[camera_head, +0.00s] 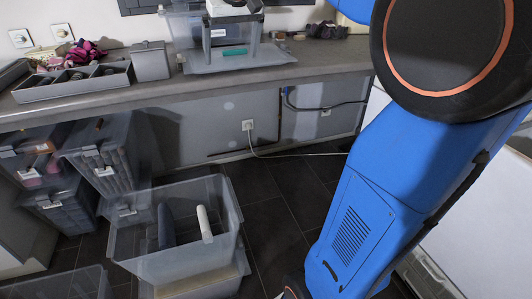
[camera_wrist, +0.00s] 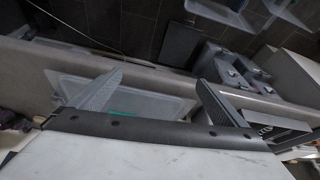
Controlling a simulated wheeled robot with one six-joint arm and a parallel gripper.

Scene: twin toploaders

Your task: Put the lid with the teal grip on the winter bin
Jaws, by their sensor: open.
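The clear grey lid (camera_head: 193,65) with the teal grip (camera_head: 235,52) lies flat on the counter in the head view. It also shows in the wrist view as a pale lid (camera_wrist: 160,104), its teal grip partly hidden by my gripper. My gripper (camera_head: 230,46) is open and empty over the lid, its fingers on either side of the teal grip; the wrist view shows both fingers (camera_wrist: 155,82) wide apart. A clear bin (camera_head: 183,27) with a white label stands behind the lid. Several labelled bins show, but I cannot read which is the winter bin.
An open clear bin (camera_head: 150,262) with a dark and a white item stands low in front. Stacked labelled bins (camera_head: 95,150) stand at the left. A divided grey tray (camera_head: 70,90) and a grey box (camera_head: 150,62) are on the counter (camera_head: 140,92). Dark floor is clear at centre.

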